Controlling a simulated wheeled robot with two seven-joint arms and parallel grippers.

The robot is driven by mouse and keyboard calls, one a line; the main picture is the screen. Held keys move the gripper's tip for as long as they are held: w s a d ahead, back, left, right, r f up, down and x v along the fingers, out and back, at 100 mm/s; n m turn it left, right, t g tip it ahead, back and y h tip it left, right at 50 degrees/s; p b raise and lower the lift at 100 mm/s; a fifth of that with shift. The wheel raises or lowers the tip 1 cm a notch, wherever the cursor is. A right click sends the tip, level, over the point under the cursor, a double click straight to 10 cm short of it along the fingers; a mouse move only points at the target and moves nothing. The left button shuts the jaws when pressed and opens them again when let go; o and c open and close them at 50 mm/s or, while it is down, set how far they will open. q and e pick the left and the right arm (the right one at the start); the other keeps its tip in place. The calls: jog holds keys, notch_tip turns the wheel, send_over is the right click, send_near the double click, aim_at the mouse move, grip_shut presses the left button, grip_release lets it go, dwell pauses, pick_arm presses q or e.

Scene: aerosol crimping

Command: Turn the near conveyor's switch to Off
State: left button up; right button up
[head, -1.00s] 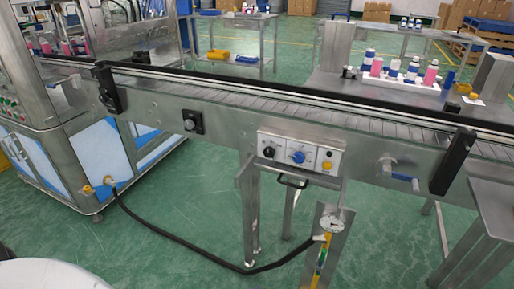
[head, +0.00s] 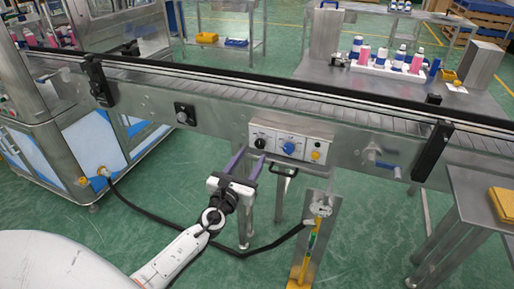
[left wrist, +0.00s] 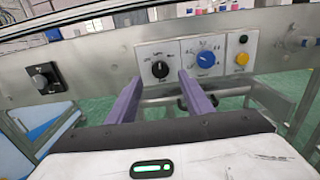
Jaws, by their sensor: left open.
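The near conveyor (head: 225,105) runs across the head view with a white control panel (head: 273,147) on its front side. The panel's black rotary switch (head: 260,143) sits at its left; it also shows in the left wrist view (left wrist: 160,69). A blue dial (head: 288,148) is right of the switch. My left gripper (head: 248,160) is open and empty, its purple fingers pointing up at the panel. In the left wrist view the black switch shows between the two fingers (left wrist: 155,88), beyond their tips. I see no contact. My right gripper is not in view.
A yellow button (head: 315,155) is at the panel's right end. Bottles stand on a table behind.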

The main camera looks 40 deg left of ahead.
aim_at(259, 144)
pick_arm(q)
jog(key=b+x, duration=0.1)
jog(key=x, duration=0.5)
jog(key=shift+w, duration=0.2)
jog(key=shift+c, duration=0.4)
jog(key=c, duration=1)
